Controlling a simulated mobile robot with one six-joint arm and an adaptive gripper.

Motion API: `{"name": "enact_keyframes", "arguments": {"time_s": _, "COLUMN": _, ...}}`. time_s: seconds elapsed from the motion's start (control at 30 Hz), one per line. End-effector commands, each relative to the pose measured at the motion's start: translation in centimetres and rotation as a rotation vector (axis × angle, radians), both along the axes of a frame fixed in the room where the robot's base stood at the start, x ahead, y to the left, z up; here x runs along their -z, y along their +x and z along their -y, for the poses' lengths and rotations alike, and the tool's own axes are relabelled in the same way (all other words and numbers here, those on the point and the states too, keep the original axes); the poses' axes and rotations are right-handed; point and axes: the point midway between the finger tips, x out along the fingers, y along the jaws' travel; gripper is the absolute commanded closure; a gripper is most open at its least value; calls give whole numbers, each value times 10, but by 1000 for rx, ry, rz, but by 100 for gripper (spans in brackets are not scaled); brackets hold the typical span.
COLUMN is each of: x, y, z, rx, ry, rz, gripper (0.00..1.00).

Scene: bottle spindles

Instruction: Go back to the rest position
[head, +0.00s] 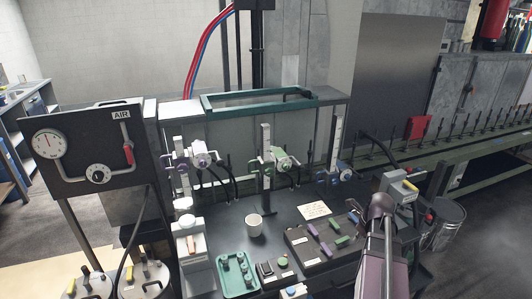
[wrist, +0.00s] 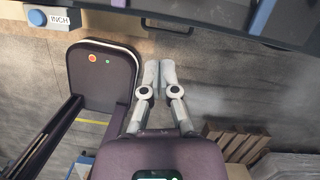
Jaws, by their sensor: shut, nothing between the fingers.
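My gripper (wrist: 158,72) shows in the wrist view with its two grey fingers together and nothing between them. It points past the dark edge of the workbench at the top, over the concrete floor. In the head view my arm rises at the lower right in front of the bench; I cannot make out the fingers there. The workbench (head: 290,208) carries three spindle stations, a white cup (head: 255,225), a green tray (head: 238,272) and a dark block with purple and green pieces (head: 336,240). My gripper touches none of these in the wrist view.
A gauge panel marked AIR (head: 97,152) stands at the left above metal canisters (head: 138,282). A conveyor with upright pins (head: 465,150) runs along the right, near a metal bin (head: 447,225).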

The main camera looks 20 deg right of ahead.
Motion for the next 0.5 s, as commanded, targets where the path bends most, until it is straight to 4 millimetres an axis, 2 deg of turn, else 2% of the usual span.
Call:
{"name": "enact_keyframes", "arguments": {"time_s": 0.27, "x": 0, "y": 3, "z": -13, "rx": -97, "ry": -20, "rz": -3, "gripper": 100}}
{"name": "enact_keyframes", "arguments": {"time_s": 0.5, "x": 2, "y": 11, "z": -55, "rx": -422, "ry": -82, "rz": -9, "gripper": 100}}
